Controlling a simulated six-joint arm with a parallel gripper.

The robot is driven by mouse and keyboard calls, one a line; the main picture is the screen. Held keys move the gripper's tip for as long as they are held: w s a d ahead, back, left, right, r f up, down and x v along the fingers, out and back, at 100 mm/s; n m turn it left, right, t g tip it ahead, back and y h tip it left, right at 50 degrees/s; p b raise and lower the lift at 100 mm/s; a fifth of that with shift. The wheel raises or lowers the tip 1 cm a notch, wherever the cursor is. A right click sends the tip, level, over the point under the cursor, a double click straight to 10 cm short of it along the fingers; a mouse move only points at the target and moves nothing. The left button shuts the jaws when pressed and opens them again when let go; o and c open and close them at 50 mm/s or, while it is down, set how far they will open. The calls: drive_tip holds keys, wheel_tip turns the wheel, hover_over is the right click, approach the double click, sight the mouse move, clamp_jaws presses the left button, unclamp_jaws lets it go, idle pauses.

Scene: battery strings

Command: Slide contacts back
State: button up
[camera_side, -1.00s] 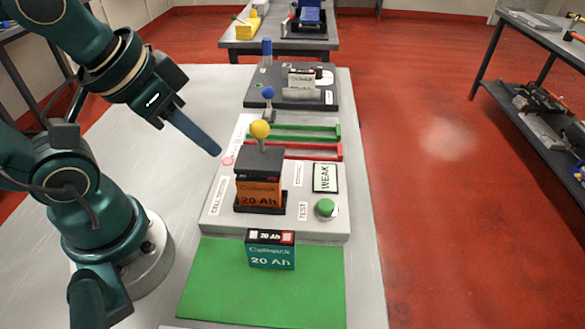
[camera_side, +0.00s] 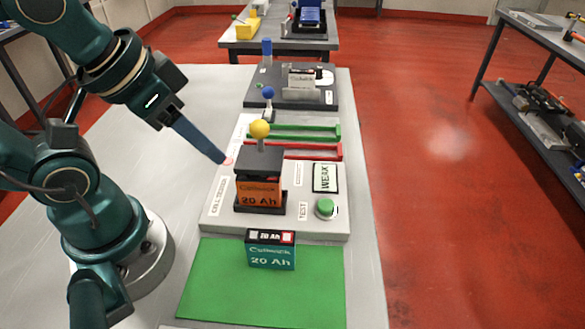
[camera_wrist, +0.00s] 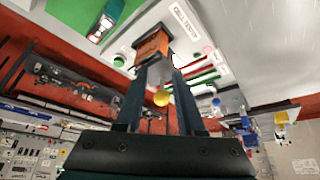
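The dark contact block (camera_side: 259,163) with a yellow ball knob (camera_side: 260,129) sits over an orange 20 Ah battery (camera_side: 258,193) in the cell tester. The knob also shows in the wrist view (camera_wrist: 161,98), lined up between my fingers. My gripper (camera_side: 224,160) is left of the contact block in the side view, pointing down and right, apart from it. In the wrist view my gripper (camera_wrist: 158,75) has its two fingers spread and nothing visibly held. In the side view the fingers overlap, so their gap is hidden. The tester's display (camera_side: 325,178) reads WEAK.
A green test button (camera_side: 325,208) is at the tester's right front. A teal battery (camera_side: 271,252) stands on the green mat (camera_side: 215,280). Red (camera_side: 315,151) and green (camera_side: 312,138) trays lie behind the contact block. A blue-knobbed lever (camera_side: 268,93) stands farther back.

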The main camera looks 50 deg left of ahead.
sight(267, 133)
drive_tip(key=o, duration=0.3)
drive_tip(key=shift+s+d+n+g+h, duration=0.3)
drive_tip(key=shift+s+d+g+h, duration=0.3)
drive_tip(key=shift+s+d+g, duration=0.35)
drive_tip(key=w+d+r+n+g+h, duration=0.1)
drive_tip(key=w+d+n+g+h, duration=0.25)
drive_tip(key=n+g+h, duration=0.4)
drive_tip(key=w+a+n+t+h, duration=0.1)
drive_tip(key=w+h, duration=0.1)
drive_tip(key=w+a+n+t+h, duration=0.1)
drive_tip(key=w+n+h, duration=0.1)
drive_tip(key=w+a+n+t+h, duration=0.1)
drive_tip(key=n+h, duration=0.1)
drive_tip(key=shift+w+a+f+h, duration=0.15)
drive_tip(key=shift+w+f+h, duration=0.05)
drive_tip(key=shift+w+h, duration=0.2)
drive_tip(key=a+f+n+t, duration=0.1)
drive_tip(key=w+a+f+n+t+h, duration=0.1)
drive_tip(key=a+n, duration=0.1)
drive_tip(key=w+a+f+n+t+h, duration=0.1)
drive_tip(key=t, duration=0.1)
drive_tip(key=shift+a+f, duration=0.25)
drive_tip(key=shift+a, duration=0.05)
drive_tip(key=shift+a+f+n, duration=0.15)
drive_tip(key=shift+f+n, duration=0.05)
drive_tip(key=shift+n, duration=0.25)
drive_tip(key=shift+w+d, duration=0.25)
drive_tip(key=shift+d, duration=0.95)
drive_tip(key=shift+w+d, duration=0.2)
drive_tip(key=shift+d, duration=0.95)
